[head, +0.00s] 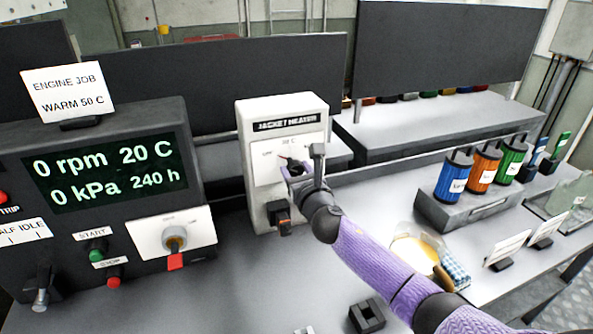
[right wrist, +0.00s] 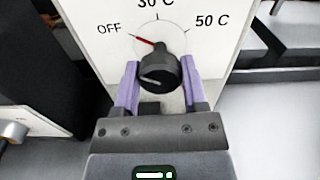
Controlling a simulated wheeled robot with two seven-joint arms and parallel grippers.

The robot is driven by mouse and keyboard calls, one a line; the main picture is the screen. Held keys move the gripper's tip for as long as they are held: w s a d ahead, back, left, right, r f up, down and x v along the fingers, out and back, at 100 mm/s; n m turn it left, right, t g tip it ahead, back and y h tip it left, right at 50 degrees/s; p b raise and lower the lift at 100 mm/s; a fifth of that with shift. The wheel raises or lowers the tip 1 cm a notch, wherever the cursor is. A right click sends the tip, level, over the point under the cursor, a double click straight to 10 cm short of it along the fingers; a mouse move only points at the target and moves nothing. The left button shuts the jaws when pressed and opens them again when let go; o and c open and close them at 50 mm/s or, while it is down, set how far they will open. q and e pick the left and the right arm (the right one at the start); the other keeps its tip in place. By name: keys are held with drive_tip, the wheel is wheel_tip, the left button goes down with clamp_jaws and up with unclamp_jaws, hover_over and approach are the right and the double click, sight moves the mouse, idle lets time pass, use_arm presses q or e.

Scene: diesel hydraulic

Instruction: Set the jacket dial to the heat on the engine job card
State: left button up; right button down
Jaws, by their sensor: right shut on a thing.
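The engine job card (head: 68,95) reads "ENGINE JOB WARM 50 C" and stands on top of the dark engine panel at the left of the head view. The white jacket heater (head: 285,123) stands in the middle. Its black dial (right wrist: 157,72) shows in the right wrist view below a scale marked OFF, 30 C and 50 C. The red pointer aims up-left, close to the OFF mark. My right gripper (right wrist: 160,88) is shut on the dial, one purple finger on each side; in the head view (head: 297,172) it partly hides the dial. My left gripper is not in view.
The engine panel's screen (head: 105,172) reads 0 rpm, 20 C, 0 kPa, 240 h. Blue, orange and green canisters (head: 486,168) stand on a grey block at the right. A shallow bowl (head: 415,252) lies beyond my right forearm. A small dark block (head: 367,316) sits at the front.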

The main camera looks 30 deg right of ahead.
drive_tip(key=m, duration=0.5)
drive_tip(key=shift+m+p, duration=0.3)
drive_tip(key=m, duration=0.6)
drive_tip(key=shift+m, duration=0.3)
drive_tip(key=m+p, duration=0.1)
drive_tip(key=m, duration=0.5)
drive_tip(key=m+p, duration=0.1)
drive_tip(key=m, duration=0.4)
drive_tip(key=shift+f, duration=0.1)
drive_tip(key=shift+m, duration=0.4)
drive_tip(key=shift+c, duration=0.7)
unclamp_jaws()
